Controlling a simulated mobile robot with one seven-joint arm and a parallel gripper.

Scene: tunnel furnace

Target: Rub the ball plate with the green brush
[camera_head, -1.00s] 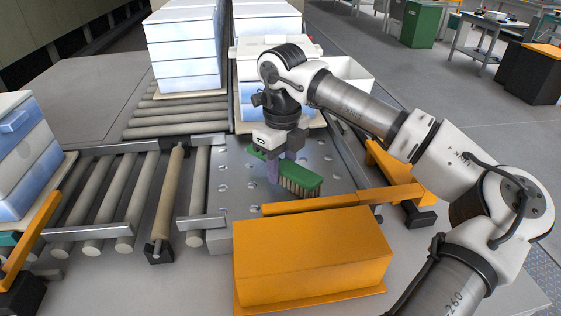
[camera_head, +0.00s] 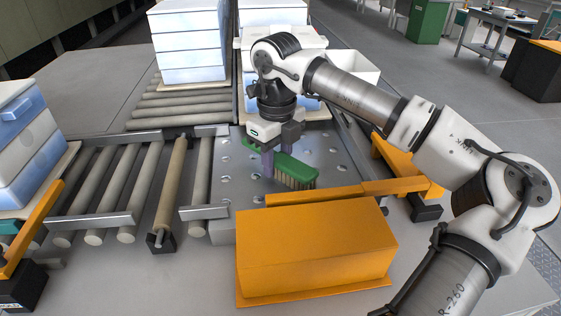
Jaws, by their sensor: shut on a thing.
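The green brush (camera_head: 296,170) has a green back and handle with tan bristles facing down. My gripper (camera_head: 272,152) is shut on the brush near its handle end and holds it over the ball plate. The ball plate (camera_head: 232,205) is a grey metal plate dotted with round balls, behind the orange box. The bristles are close to the plate's surface. I cannot tell whether they touch it. My wrist and the brush hide part of the plate.
An orange box (camera_head: 315,245) and an orange bar (camera_head: 345,192) stand in front of the plate. Roller conveyors (camera_head: 120,185) run to the left and behind. Blue-white stacked blocks (camera_head: 188,45) stand at the back, with another stack (camera_head: 22,145) at the left.

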